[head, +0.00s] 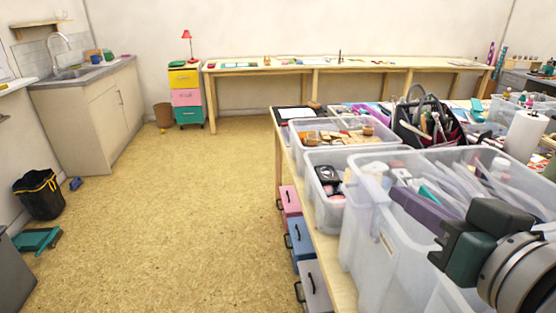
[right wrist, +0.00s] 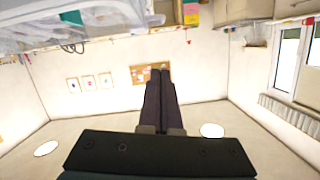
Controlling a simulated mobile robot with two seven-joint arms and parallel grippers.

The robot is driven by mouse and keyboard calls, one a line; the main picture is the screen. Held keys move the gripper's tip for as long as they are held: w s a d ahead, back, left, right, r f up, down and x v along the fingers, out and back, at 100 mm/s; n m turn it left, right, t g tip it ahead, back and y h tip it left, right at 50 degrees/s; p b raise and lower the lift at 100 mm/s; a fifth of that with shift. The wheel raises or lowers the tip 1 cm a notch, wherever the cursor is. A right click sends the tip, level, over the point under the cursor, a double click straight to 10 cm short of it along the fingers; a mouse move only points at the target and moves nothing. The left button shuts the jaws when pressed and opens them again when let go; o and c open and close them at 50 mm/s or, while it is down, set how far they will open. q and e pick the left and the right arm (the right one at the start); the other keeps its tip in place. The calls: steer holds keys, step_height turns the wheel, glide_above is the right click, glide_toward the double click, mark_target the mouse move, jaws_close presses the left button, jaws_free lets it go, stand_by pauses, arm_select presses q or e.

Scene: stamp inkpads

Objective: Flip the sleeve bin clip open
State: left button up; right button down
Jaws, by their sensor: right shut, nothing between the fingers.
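The sleeve bin appears to be the large clear plastic bin (head: 362,235) at the front right of the table, with clear sleeves (head: 465,175) standing in it. A pale clip-like shape (head: 389,243) shows on its near wall; I cannot tell whether it is open or shut. My right gripper (head: 396,192) is shut and empty, its dark fingers reaching left across the bin in the head view. In the right wrist view, the shut fingers (right wrist: 160,72) point toward the wall, and a clear bin (right wrist: 75,22) shows at upper left. My left gripper is not in view.
A smaller clear bin (head: 328,210) stands close to the left of the large bin. Behind are a shallow bin of wooden stamps (head: 308,148), a tool caddy (head: 428,125) and a paper roll (head: 525,136). Drawers (head: 312,288) sit below the table. The floor (head: 170,220) at left is mostly free.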

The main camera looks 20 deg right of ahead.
glide_above(358, 193)
steer(key=s+a, duration=0.3)
steer(key=s, duration=0.1)
step_height(358, 193, down, 2)
steer(key=f, duration=0.1)
steer(key=f+b, duration=0.2)
steer(key=f, duration=0.1)
steer(key=shift+a+f, duration=0.1)
steer(key=shift+a, duration=0.1)
